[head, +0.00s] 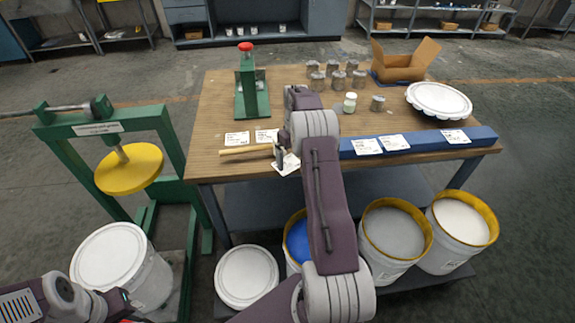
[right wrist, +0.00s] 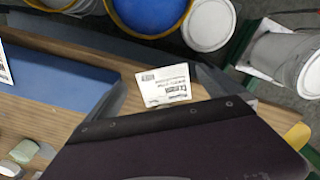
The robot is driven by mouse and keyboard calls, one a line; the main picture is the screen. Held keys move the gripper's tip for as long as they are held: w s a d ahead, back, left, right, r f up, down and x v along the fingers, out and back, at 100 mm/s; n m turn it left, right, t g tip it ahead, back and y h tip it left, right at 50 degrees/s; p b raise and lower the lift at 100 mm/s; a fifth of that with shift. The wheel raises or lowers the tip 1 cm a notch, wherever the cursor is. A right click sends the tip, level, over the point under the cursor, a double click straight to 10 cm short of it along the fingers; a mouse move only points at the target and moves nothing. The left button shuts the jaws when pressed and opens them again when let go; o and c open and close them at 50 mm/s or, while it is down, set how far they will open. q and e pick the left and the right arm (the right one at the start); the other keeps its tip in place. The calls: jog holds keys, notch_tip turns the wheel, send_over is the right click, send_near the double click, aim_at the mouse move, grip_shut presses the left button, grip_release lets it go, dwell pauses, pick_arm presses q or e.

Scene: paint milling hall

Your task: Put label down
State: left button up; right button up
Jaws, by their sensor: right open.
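A white printed label (head: 287,164) lies at the front edge of the wooden table, right of a wooden handle (head: 246,150). In the right wrist view the label (right wrist: 165,86) shows between the two fingers of my right gripper (head: 281,155). That gripper is open, with its fingers apart on either side of the label; whether either touches it I cannot tell. More labels lie on the table (head: 237,138) and along the blue bar (head: 420,143). My left arm shows at the lower left; its gripper (head: 122,303) is only partly visible.
A green press (head: 252,95), small tins (head: 333,77), a cardboard box (head: 400,65) and a white lid (head: 439,99) stand on the wooden table (head: 215,100). Open paint buckets (head: 395,236) stand below on the right. A green frame with a yellow disc (head: 129,169) is at the left.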

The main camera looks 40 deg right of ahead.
aim_at(293, 170)
notch_tip(293, 170, down, 4)
jog(key=shift+w+a+f, duration=0.1)
jog(key=shift+w+f, duration=0.05)
jog(key=shift+f, duration=0.1)
jog(key=shift+c, duration=0.3)
jog(key=c, duration=1.1)
jog(key=shift+s+r, duration=0.2)
jog(key=shift+r, duration=0.35)
notch_tip(293, 170, up, 6)
jog(key=s+a+b, duration=0.1)
jog(key=s+a, duration=0.2)
jog(key=s, duration=0.2)
jog(key=s+a+b, duration=0.1)
jog(key=s+a, duration=0.2)
jog(key=s, duration=0.3)
jog(key=s+a+b, duration=0.1)
jog(key=s+a, duration=0.2)
jog(key=s, duration=0.3)
jog(key=shift+s+a+b, duration=0.1)
jog(key=shift+a+b, duration=0.2)
